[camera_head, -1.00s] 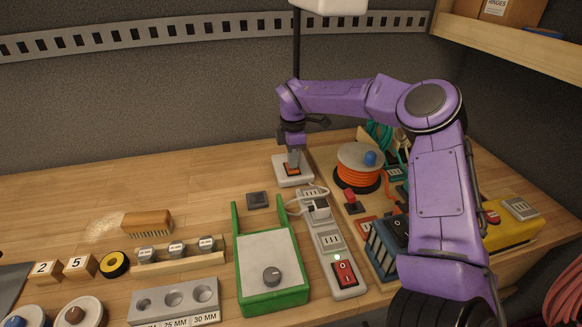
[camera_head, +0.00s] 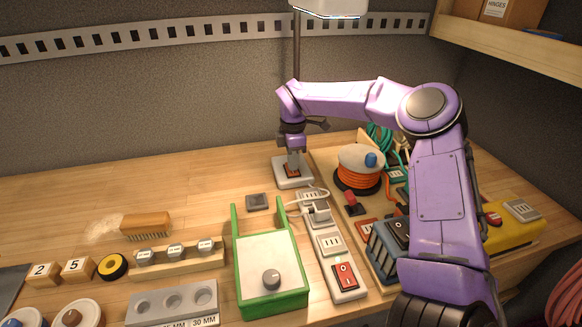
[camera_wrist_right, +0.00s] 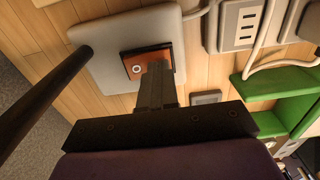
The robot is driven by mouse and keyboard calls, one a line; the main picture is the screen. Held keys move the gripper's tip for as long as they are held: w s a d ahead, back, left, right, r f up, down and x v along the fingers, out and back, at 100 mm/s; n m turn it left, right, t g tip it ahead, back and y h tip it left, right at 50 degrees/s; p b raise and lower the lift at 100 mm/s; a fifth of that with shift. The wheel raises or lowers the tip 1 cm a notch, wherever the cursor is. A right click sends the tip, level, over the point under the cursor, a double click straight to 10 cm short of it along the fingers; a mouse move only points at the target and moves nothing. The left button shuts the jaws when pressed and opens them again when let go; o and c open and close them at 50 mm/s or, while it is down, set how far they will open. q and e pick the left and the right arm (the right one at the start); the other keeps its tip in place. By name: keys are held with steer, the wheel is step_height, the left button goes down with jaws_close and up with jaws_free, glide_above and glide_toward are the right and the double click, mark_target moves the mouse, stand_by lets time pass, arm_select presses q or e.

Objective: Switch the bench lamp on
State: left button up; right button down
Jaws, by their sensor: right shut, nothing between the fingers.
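The bench lamp has a white head (camera_head: 328,8) at the top of the head view, with a bright strip along its lower edge. Its dark pole (camera_head: 297,55) rises from a white base (camera_head: 279,174) on the bench. An orange-red rocker switch (camera_wrist_right: 135,68) is set in the base. My right gripper (camera_head: 293,167) is shut and empty, pointing down, with its fingertips at the switch. In the right wrist view the fingertips (camera_wrist_right: 154,72) overlap the switch and appear to touch it, hiding part of it. My left gripper is not in view.
A white power strip (camera_head: 328,243) with a red switch and plugged-in cord lies right of a green frame (camera_head: 274,302). An orange cord reel (camera_head: 358,178) stands right of the lamp base.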

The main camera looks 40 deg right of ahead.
step_height(320, 180, up, 6)
steer(key=p, duration=0.2)
steer(key=shift+p, duration=0.4)
